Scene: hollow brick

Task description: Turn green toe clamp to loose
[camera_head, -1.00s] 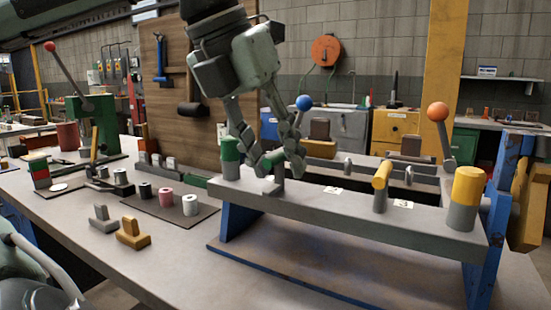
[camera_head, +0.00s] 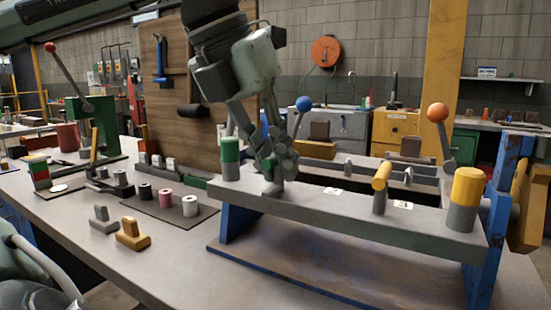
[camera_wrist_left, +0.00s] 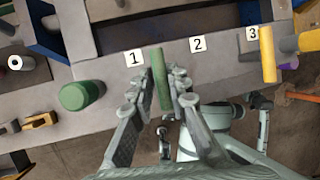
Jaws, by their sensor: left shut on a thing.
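The green toe clamp (camera_wrist_left: 161,72) is on the grey rail beside label 1 (camera_wrist_left: 134,58). In the left wrist view its green bar lies lengthwise between the two fingers. My left gripper (camera_head: 273,172) comes down from above and is shut on this bar. In the head view the fingers hide most of the clamp. The yellow toe clamp (camera_head: 381,182) stands farther right on the same rail; it also shows in the left wrist view (camera_wrist_left: 268,55) beside label 3 (camera_wrist_left: 252,33). My right gripper is not in view.
A green-topped post (camera_head: 230,158) stands close left of my gripper. A yellow-topped post (camera_head: 466,198) stands at the rail's right end. Blue-ball (camera_head: 304,103) and orange-ball (camera_head: 437,112) levers rise behind the rail. Loose blocks and spools lie on the bench at left.

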